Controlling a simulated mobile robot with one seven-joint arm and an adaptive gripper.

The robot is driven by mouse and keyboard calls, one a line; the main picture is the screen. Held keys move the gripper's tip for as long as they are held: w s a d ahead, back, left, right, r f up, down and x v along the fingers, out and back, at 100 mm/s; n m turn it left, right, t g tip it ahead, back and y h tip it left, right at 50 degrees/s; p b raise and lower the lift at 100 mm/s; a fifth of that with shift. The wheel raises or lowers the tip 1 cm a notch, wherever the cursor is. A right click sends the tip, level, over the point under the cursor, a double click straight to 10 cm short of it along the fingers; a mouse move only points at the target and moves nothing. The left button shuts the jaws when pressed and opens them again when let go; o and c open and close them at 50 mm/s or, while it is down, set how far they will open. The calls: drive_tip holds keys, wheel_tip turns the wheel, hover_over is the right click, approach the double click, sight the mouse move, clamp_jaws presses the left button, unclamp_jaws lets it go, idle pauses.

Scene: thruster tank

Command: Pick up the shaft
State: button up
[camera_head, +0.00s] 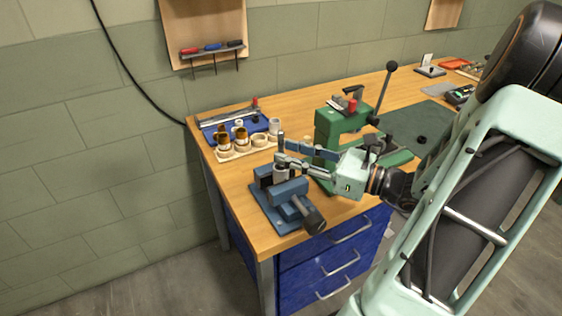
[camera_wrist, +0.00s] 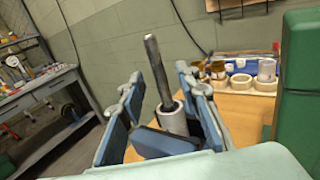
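The shaft (camera_wrist: 155,65) is a dark grey metal rod. It stands slightly tilted in the wrist view, with its lower end inside a light grey sleeve (camera_wrist: 172,118). In the head view the shaft's top (camera_head: 281,139) shows above the sleeve (camera_head: 280,174), which sits at a blue vise (camera_head: 290,190) on the bench's near left corner. My gripper (camera_head: 287,151) is open, with its blue-padded fingers reaching in from the right. In the wrist view one finger is on each side of the shaft, with visible gaps. Part of the sleeve is hidden by the vise jaw.
A green press (camera_head: 336,128) with a lever stands right of the vise, close to my arm. A wooden holder (camera_head: 245,147) with rings and bushings lies behind, beside a blue tray (camera_head: 217,126). The wooden bench (camera_head: 238,205) is bare left of the vise.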

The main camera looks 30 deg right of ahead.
drive_tip(key=shift+x, duration=1.35)
clamp_jaws()
